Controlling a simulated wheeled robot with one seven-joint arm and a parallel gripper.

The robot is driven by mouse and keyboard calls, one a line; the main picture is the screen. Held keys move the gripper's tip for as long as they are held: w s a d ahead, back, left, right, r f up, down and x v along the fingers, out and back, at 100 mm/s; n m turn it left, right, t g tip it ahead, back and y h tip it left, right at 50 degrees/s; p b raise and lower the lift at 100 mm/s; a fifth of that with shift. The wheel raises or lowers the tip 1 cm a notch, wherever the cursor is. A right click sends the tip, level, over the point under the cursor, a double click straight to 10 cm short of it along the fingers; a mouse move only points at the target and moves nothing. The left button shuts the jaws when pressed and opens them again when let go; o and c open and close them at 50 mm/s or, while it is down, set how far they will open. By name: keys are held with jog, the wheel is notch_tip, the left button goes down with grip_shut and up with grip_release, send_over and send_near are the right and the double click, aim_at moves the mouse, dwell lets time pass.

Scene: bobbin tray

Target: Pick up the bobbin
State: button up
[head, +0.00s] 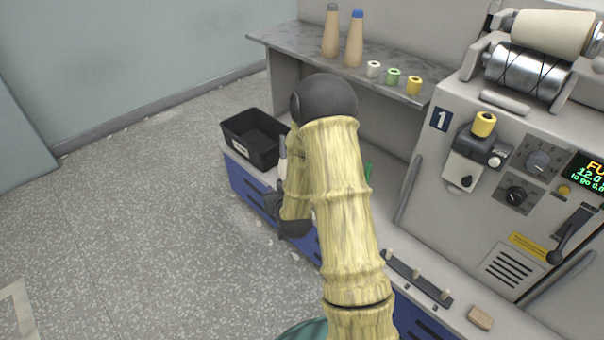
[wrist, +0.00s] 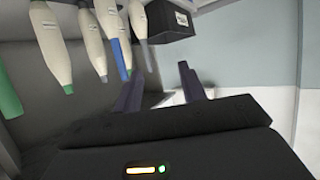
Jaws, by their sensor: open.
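Several pale, cone-shaped bobbins with coloured tips, among them a blue-tipped one (wrist: 48,45), hang down from the top left of the wrist view, which looks upside down. A green-tipped one (wrist: 10,95) is at the far left edge. My gripper (wrist: 160,68) is open, its two dark fingers apart with nothing seen between them. One bobbin tip shows close to the left finger; I cannot tell whether they touch. In the head view my arm hides most of this group and most of the gripper. Only a green tip (head: 368,171) shows beside the arm. Which bobbin is meant is unclear.
A black bin (head: 237,143) stands left of my arm; it also shows in the wrist view (wrist: 172,24). The back shelf (head: 290,42) holds two tan cones and small spools. A yellow spool (head: 484,124) sits on the machine at right. Floor at left is clear.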

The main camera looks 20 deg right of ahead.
jog(key=s+d+m+t+h+p, duration=0.1)
jog(key=d+m+t+h+p, duration=0.1)
jog(key=d+h, duration=0.3)
jog(key=shift+s+d+f+m+t, duration=0.35)
jog(key=shift+d+f+m+t, duration=0.1)
jog(key=shift+t, duration=0.25)
jog(key=b+x, duration=0.1)
jog(key=x, duration=1.1)
jog(key=shift+d+b, duration=0.2)
jog(key=shift+b, duration=0.15)
jog(key=shift+r, duration=0.1)
